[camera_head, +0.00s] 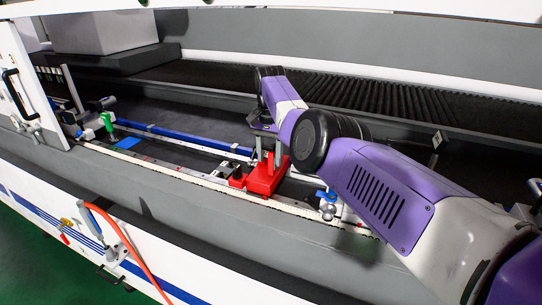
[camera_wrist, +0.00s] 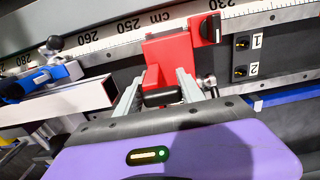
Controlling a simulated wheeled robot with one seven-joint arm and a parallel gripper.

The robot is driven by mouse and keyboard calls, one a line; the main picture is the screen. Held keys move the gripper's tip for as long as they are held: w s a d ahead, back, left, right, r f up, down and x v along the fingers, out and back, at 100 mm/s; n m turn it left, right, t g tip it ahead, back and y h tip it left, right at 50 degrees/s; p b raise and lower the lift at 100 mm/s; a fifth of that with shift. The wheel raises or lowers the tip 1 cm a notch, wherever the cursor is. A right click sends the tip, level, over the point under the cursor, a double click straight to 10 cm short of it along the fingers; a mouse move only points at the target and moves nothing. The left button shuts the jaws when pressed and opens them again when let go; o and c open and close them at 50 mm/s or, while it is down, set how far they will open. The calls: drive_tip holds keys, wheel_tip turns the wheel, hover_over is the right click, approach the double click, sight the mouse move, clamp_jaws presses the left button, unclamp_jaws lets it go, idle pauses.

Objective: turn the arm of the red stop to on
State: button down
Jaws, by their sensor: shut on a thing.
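The red stop (camera_head: 263,180) sits on the rail with the ruler strip, below my gripper (camera_head: 268,148) in the head view. In the wrist view the red stop (camera_wrist: 168,52) is at the upper middle, and my gripper (camera_wrist: 162,84) reaches down to it. The two grey fingers stand on either side of its near red part, with a dark bar between them. The fingers are shut on the arm of the red stop, which they largely hide. I cannot read its on or off position.
A red block with a black knob (camera_wrist: 208,28) is beside the stop. A numbered ruler (camera_wrist: 115,33) runs along the rail. A blue clamp (camera_wrist: 62,72) lies to the left in the wrist view. A green-handled part (camera_head: 107,121) and an orange hose (camera_head: 130,245) are at the left.

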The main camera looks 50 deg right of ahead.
drive_tip(key=shift+w+r, duration=0.1)
drive_tip(key=shift+w, duration=0.15)
drive_tip(key=c, duration=1.2)
unclamp_jaws()
drive_tip(key=o, duration=0.4)
drive_tip(key=shift+c, duration=0.2)
drive_tip(key=shift+s, duration=0.1)
wheel_tip(320, 180, up, 8)
drive_tip(key=shift+f+b, duration=0.15)
drive_tip(key=shift+b, duration=0.5)
drive_tip(key=shift+f, duration=0.1)
